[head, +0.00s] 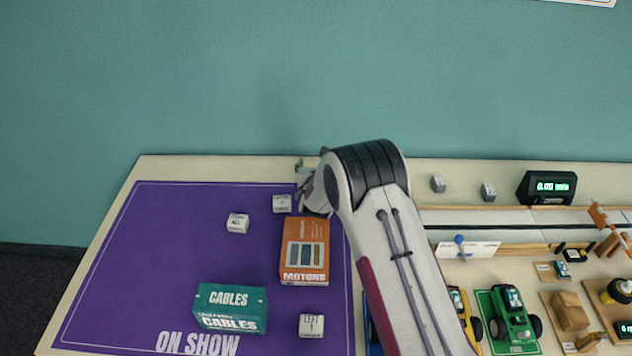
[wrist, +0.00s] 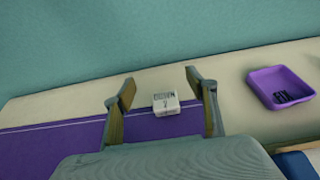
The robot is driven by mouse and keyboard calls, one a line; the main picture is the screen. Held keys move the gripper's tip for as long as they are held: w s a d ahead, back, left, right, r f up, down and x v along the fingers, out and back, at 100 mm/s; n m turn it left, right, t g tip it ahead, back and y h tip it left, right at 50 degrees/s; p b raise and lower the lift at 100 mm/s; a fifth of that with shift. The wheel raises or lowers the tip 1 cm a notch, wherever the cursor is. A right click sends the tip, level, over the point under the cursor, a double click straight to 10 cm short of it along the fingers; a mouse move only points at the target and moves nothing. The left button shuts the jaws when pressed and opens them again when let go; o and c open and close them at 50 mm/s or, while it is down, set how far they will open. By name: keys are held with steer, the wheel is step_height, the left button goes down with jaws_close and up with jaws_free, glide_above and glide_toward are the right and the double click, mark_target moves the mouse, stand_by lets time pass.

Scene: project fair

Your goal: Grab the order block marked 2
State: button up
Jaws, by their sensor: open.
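A small white block (wrist: 165,103) with dark lettering and what looks like a 2 on top sits on the purple mat's far edge. In the head view it appears to be the white block (head: 282,204) beside my arm's end, its mark too small to read surely. My gripper (wrist: 160,84) is open, with one finger on each side of the block and apart from it. In the head view my gripper (head: 299,180) is partly hidden behind my own arm, just right of the block.
The purple mat (head: 160,260) also holds a block marked ALL (head: 237,223), a block marked 1 (head: 311,325), an orange MOTORS box (head: 305,250) and a green CABLES box (head: 230,308). A purple FIX tray (wrist: 282,87) stands right in the wrist view. Toy cars and a track crowd the right side.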

steer(key=shift+a+f, duration=0.2)
steer(key=shift+f, duration=0.05)
steer(key=shift+f, duration=0.15)
steer(key=shift+f, duration=1.6)
steer(key=shift+f, duration=0.1)
steer(key=shift+f, duration=1.7)
steer(key=shift+x, duration=1.45)
